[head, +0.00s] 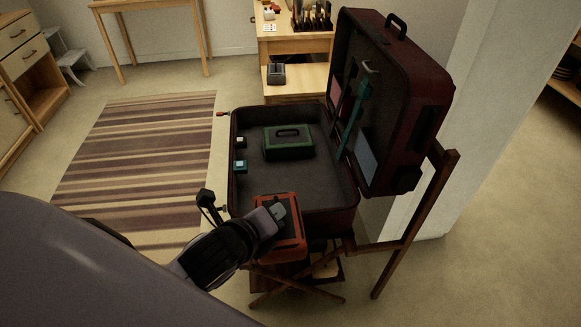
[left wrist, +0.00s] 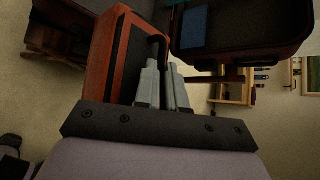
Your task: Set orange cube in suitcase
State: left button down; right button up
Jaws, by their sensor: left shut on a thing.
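The orange cube (head: 291,243) looks like an orange-red box with a dark top panel and a black handle. It is at the near side of the open suitcase (head: 338,217), overlapping its front wall in the head view; its height over the rim is hard to tell. My left gripper (head: 277,212) is shut on the cube at its handle. In the left wrist view, the fingers (left wrist: 165,88) meet at the handle, and the cube (left wrist: 98,55) hangs beside them. The suitcase lid stands raised at the right. My right gripper is not in view.
A green box (head: 288,143) with a handle lies in the rear of the suitcase, and two small pale-topped items sit along its left wall. The suitcase rests on a wooden folding stand (head: 415,225). A striped rug (head: 135,160) lies left; floor there is clear.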

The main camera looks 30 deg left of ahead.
aim_at(304, 201)
jog(key=i+l+u, duration=0.1)
jog(key=l, duration=0.2)
jog(key=i+l+u, duration=0.1)
jog(key=l, duration=0.25)
jog(key=i+l+u, duration=0.25)
jog(key=i, duration=0.15)
jog(key=i+l+u, duration=0.25)
jog(key=i, duration=0.15)
